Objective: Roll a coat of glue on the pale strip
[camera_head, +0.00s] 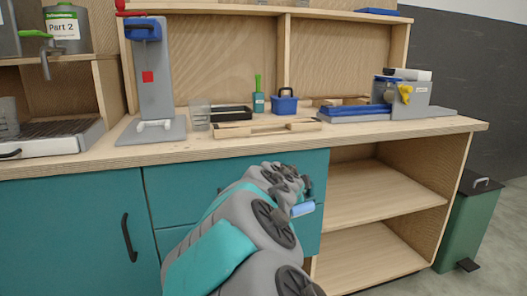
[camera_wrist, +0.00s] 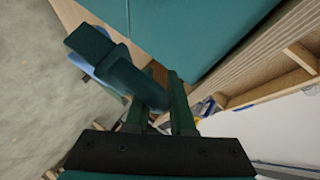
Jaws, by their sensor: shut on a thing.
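My gripper (camera_wrist: 158,98) is shut on the dark handle of a glue roller (camera_wrist: 135,78) in the wrist view. The roller's blue sleeve (camera_wrist: 80,63) shows partly behind the dark end of the tool. In the head view the blue sleeve (camera_head: 302,209) sticks out beyond my arm, in front of the teal cabinet and below the worktop. My arm hides most of the gripper there. A pale wooden piece with long strips (camera_head: 262,129) lies on the worktop near its front edge. I cannot tell whether it bears glue.
On the worktop (camera_head: 400,130) stand a grey press (camera_head: 155,85), a black tray (camera_head: 230,114), a green bottle (camera_head: 258,101), a small blue box (camera_head: 285,104) and a grey holder (camera_head: 410,100). Open shelves (camera_head: 380,185) and a green bin (camera_head: 468,225) are at right.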

